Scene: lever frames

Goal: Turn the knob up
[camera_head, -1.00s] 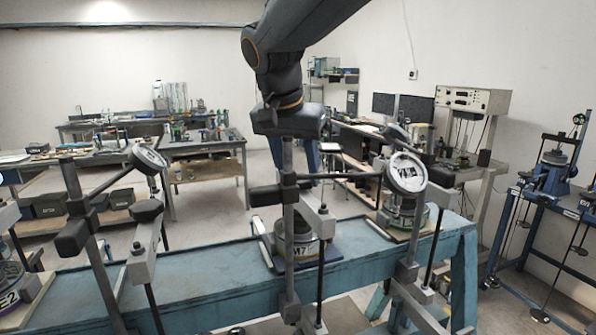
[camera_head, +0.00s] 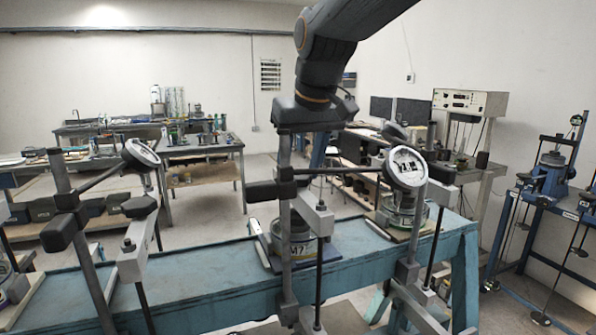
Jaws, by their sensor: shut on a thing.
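My gripper (camera_head: 307,128) is at the upper middle, at the top of the grey upright post (camera_head: 285,222) of the middle lever frame. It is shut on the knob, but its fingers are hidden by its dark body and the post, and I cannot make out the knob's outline. Lower on the post is a black clamp block (camera_head: 272,191). A thin dark rod runs right from it to a round dial gauge (camera_head: 406,167). A grey block (camera_head: 317,216) hangs beside the post.
A blue bench (camera_head: 200,272) runs below the frames. A second lever frame with a dial (camera_head: 141,152) stands at left. A labelled pot (camera_head: 297,246) sits behind the middle post. More frames (camera_head: 552,175) stand at right. Open floor shows behind the bench.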

